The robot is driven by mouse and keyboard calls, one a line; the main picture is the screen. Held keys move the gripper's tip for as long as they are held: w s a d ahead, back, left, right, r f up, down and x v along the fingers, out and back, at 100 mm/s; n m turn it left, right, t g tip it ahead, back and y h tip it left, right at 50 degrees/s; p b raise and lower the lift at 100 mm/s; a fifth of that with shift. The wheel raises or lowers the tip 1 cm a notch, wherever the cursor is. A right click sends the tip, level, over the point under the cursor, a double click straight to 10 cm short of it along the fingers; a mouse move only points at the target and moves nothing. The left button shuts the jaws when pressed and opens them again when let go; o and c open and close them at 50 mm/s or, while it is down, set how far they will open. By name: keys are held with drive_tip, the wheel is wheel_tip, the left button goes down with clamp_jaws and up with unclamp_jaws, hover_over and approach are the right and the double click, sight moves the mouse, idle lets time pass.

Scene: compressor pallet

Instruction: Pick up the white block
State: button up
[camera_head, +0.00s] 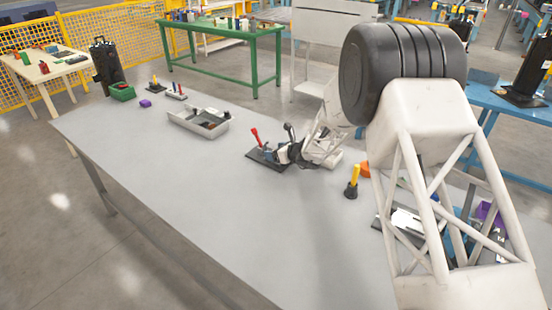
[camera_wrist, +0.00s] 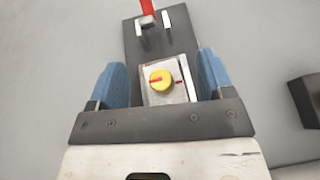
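A pale, whitish square block (camera_wrist: 151,97) with a round yellow knob on its face sits on a dark base plate (camera_wrist: 134,36) in the wrist view. My gripper (camera_wrist: 162,73) has its two blue fingers apart, one on each side of the block. Gaps show between the fingers and the block, so it is open. In the head view my gripper (camera_head: 290,150) is low over the dark plate (camera_head: 258,158) on the grey table. The block is hard to make out there beside the fingers. A red upright lever (camera_head: 256,136) stands on the plate.
A grey tray (camera_head: 190,123) with small parts lies farther left on the table (camera_head: 200,185). A yellow-and-black upright piece (camera_head: 353,182) stands right of the gripper. A dark block (camera_wrist: 307,98) is at the right of the wrist view. The table's front left is clear.

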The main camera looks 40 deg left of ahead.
drive_tip(key=c, duration=1)
drive_tip(key=shift+c, duration=0.4)
drive_tip(key=shift+r, duration=0.2)
drive_tip(key=shift+r, duration=0.55)
wheel_tip(320, 180, up, 2)
drive_tip(key=shift+r, duration=0.1)
drive_tip(key=s+d, duration=0.3)
drive_tip(key=d, duration=0.1)
drive_tip(key=s+d+r, duration=0.1)
drive_tip(key=s+d, duration=0.2)
drive_tip(key=s, duration=0.1)
drive_tip(key=s+d, duration=0.4)
drive_tip(key=shift+d+r, duration=0.2)
drive_tip(key=shift+d, duration=0.1)
